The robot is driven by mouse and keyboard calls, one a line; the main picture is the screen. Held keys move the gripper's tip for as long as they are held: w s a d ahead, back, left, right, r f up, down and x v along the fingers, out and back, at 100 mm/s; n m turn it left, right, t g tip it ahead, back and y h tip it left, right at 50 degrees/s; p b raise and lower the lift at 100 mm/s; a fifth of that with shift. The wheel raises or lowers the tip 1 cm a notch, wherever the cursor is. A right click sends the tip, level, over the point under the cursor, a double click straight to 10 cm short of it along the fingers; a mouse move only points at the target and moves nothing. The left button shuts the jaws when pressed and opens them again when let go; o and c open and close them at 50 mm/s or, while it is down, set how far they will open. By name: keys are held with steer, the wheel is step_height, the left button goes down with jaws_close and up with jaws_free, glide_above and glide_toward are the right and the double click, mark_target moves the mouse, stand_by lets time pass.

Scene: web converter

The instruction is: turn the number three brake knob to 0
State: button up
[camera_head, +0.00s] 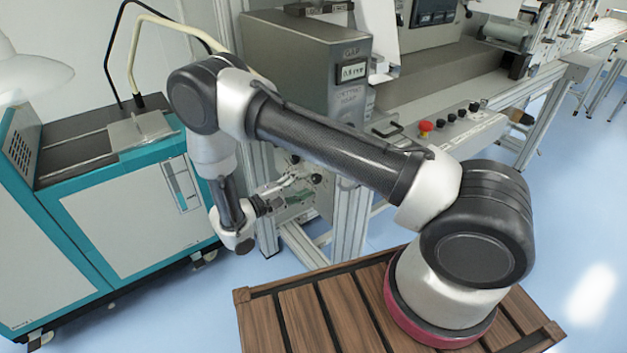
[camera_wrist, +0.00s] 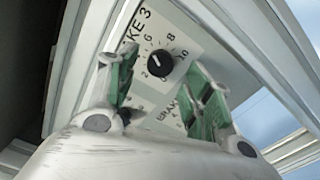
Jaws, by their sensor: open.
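The number three brake knob (camera_wrist: 160,63) is a round black knob on a light plate marked "BRAKE 3", with a printed number scale around it. Its pointer is too small to read surely. My gripper (camera_wrist: 162,60) is open in the wrist view, with one green-padded finger to the left of the knob and one to its right. The knob appears between and beyond the fingertips, and no contact is visible. In the head view my gripper (camera_head: 300,182) is beside the machine frame, near small black knobs; which is number three cannot be told there.
A second brake label (camera_wrist: 170,117) is partly hidden behind my right finger. Aluminium frame posts (camera_head: 350,220) stand close by my gripper. A teal cabinet (camera_head: 130,220) stands to the left. A red button (camera_head: 425,127) is on the panel at right. Blue floor shows below.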

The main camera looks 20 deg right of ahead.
mark_target(313, 180)
steer(key=shift+x, duration=1.75)
steer(key=c, duration=1)
